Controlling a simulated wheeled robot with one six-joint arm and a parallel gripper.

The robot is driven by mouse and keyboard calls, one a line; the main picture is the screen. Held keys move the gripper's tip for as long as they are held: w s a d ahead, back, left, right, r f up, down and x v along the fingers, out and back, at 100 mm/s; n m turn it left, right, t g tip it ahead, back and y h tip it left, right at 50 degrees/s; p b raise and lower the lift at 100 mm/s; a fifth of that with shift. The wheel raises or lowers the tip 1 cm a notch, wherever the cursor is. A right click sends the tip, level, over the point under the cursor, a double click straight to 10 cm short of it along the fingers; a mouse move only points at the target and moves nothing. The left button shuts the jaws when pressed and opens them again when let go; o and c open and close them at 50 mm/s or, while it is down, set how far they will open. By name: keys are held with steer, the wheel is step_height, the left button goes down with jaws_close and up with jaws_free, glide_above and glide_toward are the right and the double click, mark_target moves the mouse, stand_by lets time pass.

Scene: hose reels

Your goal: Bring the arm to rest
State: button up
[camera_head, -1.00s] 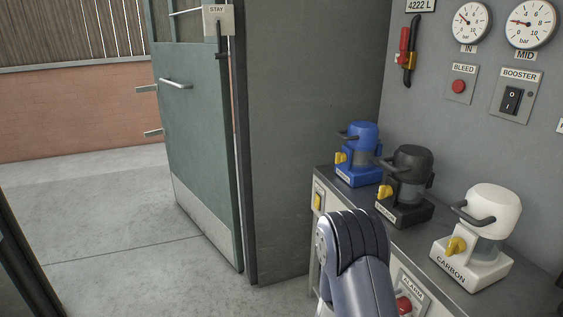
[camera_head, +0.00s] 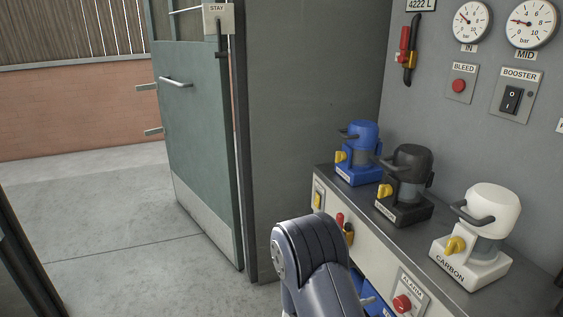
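Part of my arm, a grey-blue rounded link, shows at the bottom middle of the head view, in front of the cabinet. My gripper is out of the frame, so its fingers and anything in them are hidden. No other object is named by the task.
A grey-topped cabinet (camera_head: 330,184) at right bears blue (camera_head: 361,139), black (camera_head: 408,164) and white (camera_head: 492,208) filter units. Its front has a red alarm button (camera_head: 402,303). Gauges and switches hang on the wall. A green door (camera_head: 195,120) stands open at left, beside clear floor.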

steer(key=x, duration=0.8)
steer(key=shift+b, duration=0.4)
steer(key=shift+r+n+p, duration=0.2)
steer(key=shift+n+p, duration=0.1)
steer(key=shift+p, duration=0.45)
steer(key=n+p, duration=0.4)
steer(key=p, duration=0.2)
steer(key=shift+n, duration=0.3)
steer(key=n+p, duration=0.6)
steer(key=p, duration=0.1)
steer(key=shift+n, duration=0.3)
glide_toward(398, 305)
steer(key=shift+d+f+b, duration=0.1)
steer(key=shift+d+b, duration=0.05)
steer(key=shift+b, duration=0.2)
